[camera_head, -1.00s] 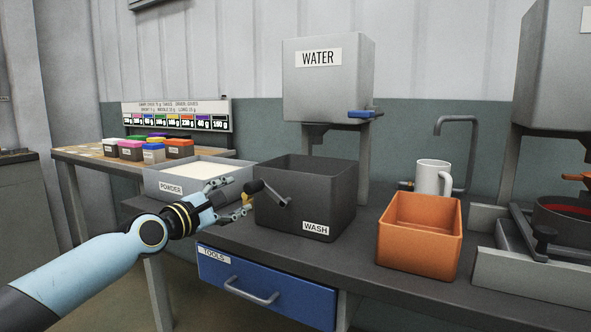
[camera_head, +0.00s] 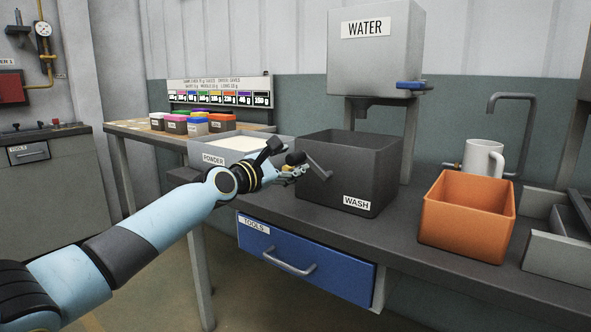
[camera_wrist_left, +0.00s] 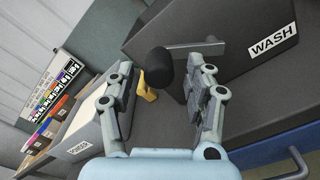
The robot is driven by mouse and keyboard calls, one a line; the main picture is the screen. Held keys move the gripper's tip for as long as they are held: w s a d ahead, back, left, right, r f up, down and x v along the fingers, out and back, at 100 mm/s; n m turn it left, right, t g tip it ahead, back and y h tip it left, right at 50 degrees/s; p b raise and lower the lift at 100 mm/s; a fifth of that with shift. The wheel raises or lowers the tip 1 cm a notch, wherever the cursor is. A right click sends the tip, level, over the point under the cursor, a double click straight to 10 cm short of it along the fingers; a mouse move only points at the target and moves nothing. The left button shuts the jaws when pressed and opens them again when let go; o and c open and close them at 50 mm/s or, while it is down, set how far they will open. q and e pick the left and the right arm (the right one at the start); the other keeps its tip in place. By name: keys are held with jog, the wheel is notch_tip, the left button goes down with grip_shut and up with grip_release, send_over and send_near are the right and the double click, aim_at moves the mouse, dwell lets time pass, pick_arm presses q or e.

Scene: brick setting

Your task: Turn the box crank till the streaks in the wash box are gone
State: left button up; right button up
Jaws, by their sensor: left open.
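The dark grey wash box (camera_head: 372,172) stands on the bench with a WASH label on its front. Its crank (camera_head: 319,168) is on the left side, the arm slanting up and left to a black knob (camera_head: 296,157). My left gripper (camera_head: 300,172) is at the knob, pointing right. In the left wrist view, the black knob (camera_wrist_left: 160,67) shows just ahead of and between the open fingers (camera_wrist_left: 160,88), with no clear grip on it. The crank arm (camera_wrist_left: 197,47) runs right from it. The box floor is hidden, and I cannot make out streaks. My right gripper is out of view.
The powder tray (camera_head: 213,160) sits left of the wash box, close to my left wrist. The water tank (camera_head: 376,60) stands behind. An orange bin (camera_head: 465,220) and white mug (camera_head: 484,158) are to the right. A small yellow piece (camera_wrist_left: 146,88) shows beyond the knob.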

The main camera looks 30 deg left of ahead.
aim_at(311, 166)
pick_arm(q)
jog(key=shift+w+b, duration=0.4)
jog(key=shift+w, duration=0.9)
grip_shut()
